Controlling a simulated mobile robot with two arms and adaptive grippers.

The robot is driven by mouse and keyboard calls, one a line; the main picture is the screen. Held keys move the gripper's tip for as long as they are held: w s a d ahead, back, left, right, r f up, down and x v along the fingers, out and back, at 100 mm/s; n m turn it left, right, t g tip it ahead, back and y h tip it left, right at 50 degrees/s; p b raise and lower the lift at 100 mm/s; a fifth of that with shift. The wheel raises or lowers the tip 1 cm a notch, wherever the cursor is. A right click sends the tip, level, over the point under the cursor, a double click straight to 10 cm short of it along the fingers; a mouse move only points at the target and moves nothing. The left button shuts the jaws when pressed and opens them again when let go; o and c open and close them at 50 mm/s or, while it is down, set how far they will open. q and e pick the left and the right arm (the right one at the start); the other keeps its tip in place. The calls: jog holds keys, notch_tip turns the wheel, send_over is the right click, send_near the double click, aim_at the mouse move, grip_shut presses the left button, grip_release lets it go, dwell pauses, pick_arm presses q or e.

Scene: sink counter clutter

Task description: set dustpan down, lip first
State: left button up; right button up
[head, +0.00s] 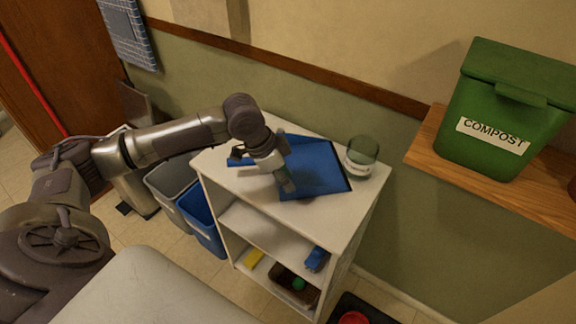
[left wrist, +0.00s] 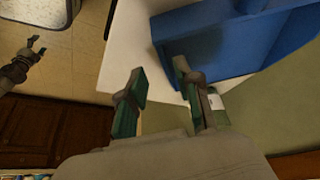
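The blue dustpan (head: 319,165) is on the white top of the shelf cart (head: 222,158), its wide pan to the right of my left gripper. My left gripper (head: 284,184) is over the cart top, close against the dustpan's near left side. In the left wrist view my left gripper (left wrist: 162,88) has its fingers apart with nothing between them. One finger is at the edge of the dustpan (left wrist: 225,45); I cannot tell whether they touch. The arm hides part of the dustpan's handle side. My right gripper (left wrist: 36,47) is small at the left, fingers apart and empty.
A clear glass jar (head: 361,158) stands right beside the dustpan. Lower shelves hold a blue item (head: 316,259), a yellow item (head: 254,259) and a dark basket (head: 290,290). Grey (head: 170,180) and blue (head: 203,222) bins stand left. A green compost bin (head: 505,110) is on a wooden shelf.

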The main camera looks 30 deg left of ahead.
pick_arm(q)
jog(key=shift+d+f, duration=0.15)
jog(key=shift+f, duration=0.15)
jog(key=x, duration=0.4)
jog(key=shift+w+f, duration=0.25)
jog(key=shift+f, duration=0.15)
jog(key=shift+c, duration=0.6)
grip_shut()
pick_arm(e)
jog(key=shift+d+r, duration=0.1)
jog(key=shift+r, duration=0.15)
